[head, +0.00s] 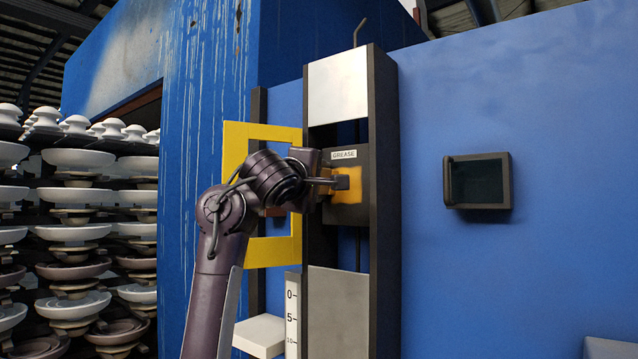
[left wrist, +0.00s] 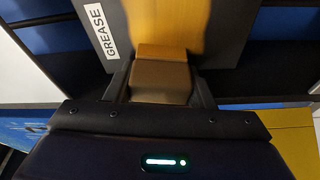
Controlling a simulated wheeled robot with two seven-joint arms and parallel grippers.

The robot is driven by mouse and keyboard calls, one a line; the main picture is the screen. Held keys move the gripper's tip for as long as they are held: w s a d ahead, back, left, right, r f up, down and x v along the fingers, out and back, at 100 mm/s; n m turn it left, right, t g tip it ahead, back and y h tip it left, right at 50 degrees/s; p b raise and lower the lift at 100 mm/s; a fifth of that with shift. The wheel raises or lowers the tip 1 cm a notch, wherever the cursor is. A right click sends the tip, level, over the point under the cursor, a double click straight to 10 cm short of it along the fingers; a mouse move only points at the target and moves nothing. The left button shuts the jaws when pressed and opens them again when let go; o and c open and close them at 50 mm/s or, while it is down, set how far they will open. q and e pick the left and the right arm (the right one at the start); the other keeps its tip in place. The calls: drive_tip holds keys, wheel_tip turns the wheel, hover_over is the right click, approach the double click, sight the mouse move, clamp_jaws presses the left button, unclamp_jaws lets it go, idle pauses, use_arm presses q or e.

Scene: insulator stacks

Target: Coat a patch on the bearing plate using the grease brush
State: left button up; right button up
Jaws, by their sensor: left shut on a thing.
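The dark bearing plate (head: 378,172) with a white GREASE label (head: 343,154) is set in the tall black frame. An amber grease patch (head: 347,197) covers part of it below the label. My left gripper (head: 330,183) is shut on the grease brush (head: 342,182) in front of this patch. In the left wrist view, the brush's brown block (left wrist: 160,82) sits between the fingers, its amber end (left wrist: 160,51) toward the plate (left wrist: 222,45) and the smear (left wrist: 165,20). Exact contact between brush and plate is hard to tell. My right gripper is out of view.
A yellow bracket frame (head: 262,253) stands behind my left arm. A white block (head: 260,335) and numbered scale (head: 292,312) are below. A dark framed box (head: 478,181) is on the blue wall at right. Insulator stacks (head: 72,232) fill the left.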

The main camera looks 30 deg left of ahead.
use_arm(q)
drive_tip(key=shift+s+d+b, duration=0.15)
drive_tip(key=shift+d+b, duration=0.2)
drive_tip(key=shift+d, duration=1.55)
drive_tip(key=shift+s+d+b, duration=0.15)
drive_tip(key=shift+d+b, duration=0.15)
drive_tip(key=shift+d, duration=1.55)
drive_tip(key=shift+s+a+f, duration=0.1)
drive_tip(key=shift+s, duration=0.05)
drive_tip(key=shift+b+v, duration=0.75)
drive_tip(key=shift+v, duration=0.05)
drive_tip(key=b, duration=0.2)
approach(356, 181)
drive_tip(key=shift+a+r, duration=0.25)
drive_tip(key=shift+a, duration=0.6)
